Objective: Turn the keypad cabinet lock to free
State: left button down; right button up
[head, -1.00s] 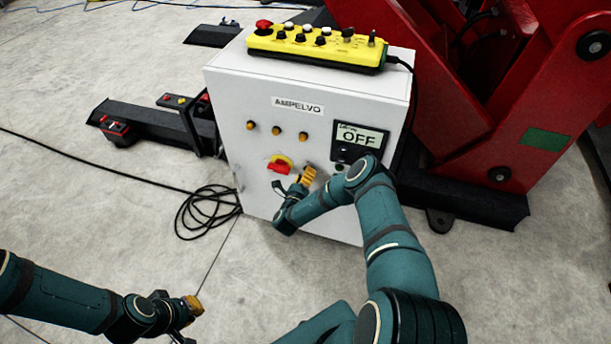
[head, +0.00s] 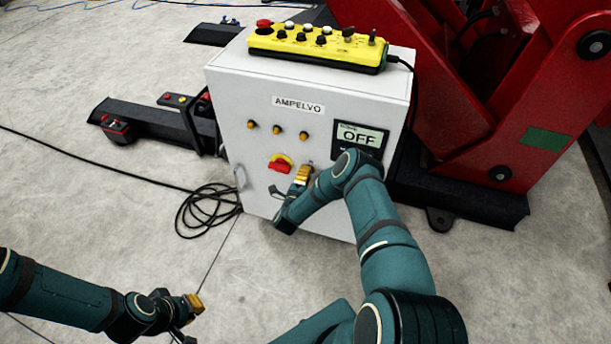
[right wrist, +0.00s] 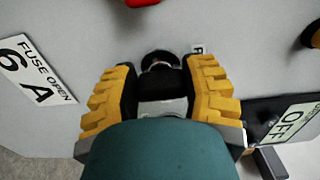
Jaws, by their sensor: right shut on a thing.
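The white cabinet (head: 236,120) stands on the floor with its lock on the front panel. The lock (right wrist: 160,60) shows in the right wrist view as a small dark round fitting between my fingertips. A small marked label sits just right of it. My right gripper (head: 303,173) is at the lower front of the cabinet, right of the red-and-yellow switch. It also shows in the right wrist view (right wrist: 164,78), shut on the lock. The fingers hide much of the lock, so its exact position is unclear. My left gripper (head: 188,312) hangs over bare floor, away from the cabinet; its opening is unclear.
A red-and-yellow rotary switch (head: 281,163) sits close left of my right gripper. A display (head: 359,137) reads OFF. A yellow pendant (head: 316,46) lies on the cabinet top. Red machinery (head: 510,110) stands at the right. Coiled cable (head: 207,208) lies on the floor at left.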

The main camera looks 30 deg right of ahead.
dwell(0.3)
jog(key=o, duration=1.2)
jog(key=shift+v, duration=6)
jog(key=shift+s, duration=0.1)
